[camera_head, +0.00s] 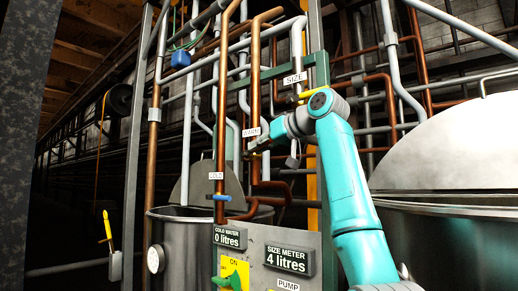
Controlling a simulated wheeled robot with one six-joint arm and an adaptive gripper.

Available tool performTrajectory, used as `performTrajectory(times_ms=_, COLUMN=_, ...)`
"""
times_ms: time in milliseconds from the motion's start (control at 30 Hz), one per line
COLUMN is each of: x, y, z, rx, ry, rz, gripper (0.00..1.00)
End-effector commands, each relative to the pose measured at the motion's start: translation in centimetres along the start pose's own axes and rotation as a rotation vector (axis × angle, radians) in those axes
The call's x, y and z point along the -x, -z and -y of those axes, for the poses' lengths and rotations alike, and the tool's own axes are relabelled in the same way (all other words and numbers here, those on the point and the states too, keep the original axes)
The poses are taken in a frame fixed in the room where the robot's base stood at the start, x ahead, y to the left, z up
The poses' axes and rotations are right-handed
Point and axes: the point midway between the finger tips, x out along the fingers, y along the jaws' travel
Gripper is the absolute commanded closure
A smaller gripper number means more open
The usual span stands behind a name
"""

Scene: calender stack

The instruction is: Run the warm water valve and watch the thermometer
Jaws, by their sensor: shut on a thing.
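My teal arm reaches up from the lower right. My gripper (260,146) is at the copper pipe under the WARM label (251,132). It is shut on the warm water valve there, and its fingers hide the valve's handle. A round white dial (155,258), which looks like the thermometer, is on the front of the grey metal tub (180,270). Its needle and marks are too small to read. The COLD WATER display (230,237) reads 0 litres. The SIZE METER display (288,260) reads 4 litres.
The cold valve (222,197) has a blue handle. The size valve (308,93) has a yellow handle. A panel (312,242) carries a yellow plate with a green switch (230,278). A large metal vessel (455,160) stands at right. Pipes crowd around my gripper.

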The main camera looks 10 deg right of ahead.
Motion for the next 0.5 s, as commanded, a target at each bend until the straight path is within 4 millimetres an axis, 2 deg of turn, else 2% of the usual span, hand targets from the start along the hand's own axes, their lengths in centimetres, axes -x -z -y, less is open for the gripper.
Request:
performTrajectory(times_ms=200, x=-0.01, y=0.0, z=-0.03, rx=0.0, ry=0.0, rz=-0.001, gripper=1.0)
performTrajectory(times_ms=233, x=-0.01, y=0.0, z=-0.03, rx=0.0, ry=0.0, rz=-0.002, gripper=0.76)
performTrajectory(times_ms=300, x=-0.01, y=0.0, z=-0.02, rx=0.0, ry=0.0, rz=-0.002, gripper=0.58)
performTrajectory(times_ms=500, x=0.0, y=0.0, z=-0.01, rx=0.0, ry=0.0, rz=-0.001, gripper=0.58)
